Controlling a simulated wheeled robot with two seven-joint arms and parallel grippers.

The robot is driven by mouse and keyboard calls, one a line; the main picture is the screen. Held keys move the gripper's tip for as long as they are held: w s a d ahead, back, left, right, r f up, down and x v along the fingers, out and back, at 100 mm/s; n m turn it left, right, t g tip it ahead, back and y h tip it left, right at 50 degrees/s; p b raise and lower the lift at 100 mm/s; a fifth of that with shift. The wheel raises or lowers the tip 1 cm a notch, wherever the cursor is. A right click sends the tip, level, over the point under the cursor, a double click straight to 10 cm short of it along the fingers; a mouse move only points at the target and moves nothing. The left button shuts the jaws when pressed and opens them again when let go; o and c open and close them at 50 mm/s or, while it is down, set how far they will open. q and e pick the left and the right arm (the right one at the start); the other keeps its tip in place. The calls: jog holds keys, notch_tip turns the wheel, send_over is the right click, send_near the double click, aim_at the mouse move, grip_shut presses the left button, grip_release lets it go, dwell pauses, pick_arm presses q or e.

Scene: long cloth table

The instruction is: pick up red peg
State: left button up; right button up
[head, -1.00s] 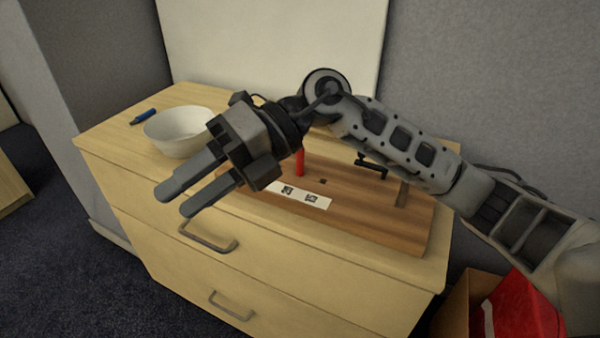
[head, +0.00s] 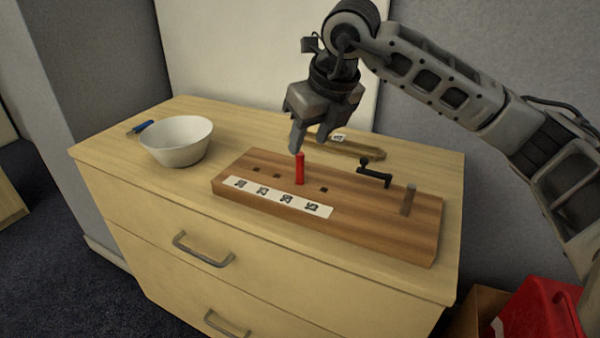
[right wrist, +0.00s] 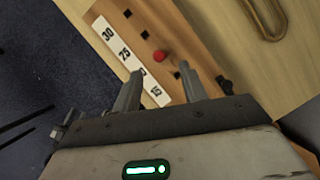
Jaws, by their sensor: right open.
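The red peg (head: 300,169) stands upright in a hole of the brown wooden board (head: 390,218) on top of the dresser. In the right wrist view the red peg (right wrist: 159,57) shows from above, a little beyond the fingertips. My right gripper (head: 296,140) points down, just above and behind the peg's top, and looks apart from it. In the right wrist view the right gripper (right wrist: 162,76) is open, with nothing between its fingers. My left gripper is not in view.
The board carries a white number strip (head: 277,197), empty square holes, a black crank (head: 374,172) and a grey-brown peg (head: 409,200). A white bowl (head: 177,141) and a blue marker (head: 141,127) are at the left. A wooden piece (head: 350,147) lies behind.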

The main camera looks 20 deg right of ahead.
aim_at(302, 154)
jog(key=shift+x, duration=3.55)
jog(key=shift+w+a+r, duration=0.1)
jog(key=shift+r, duration=0.05)
grip_shut()
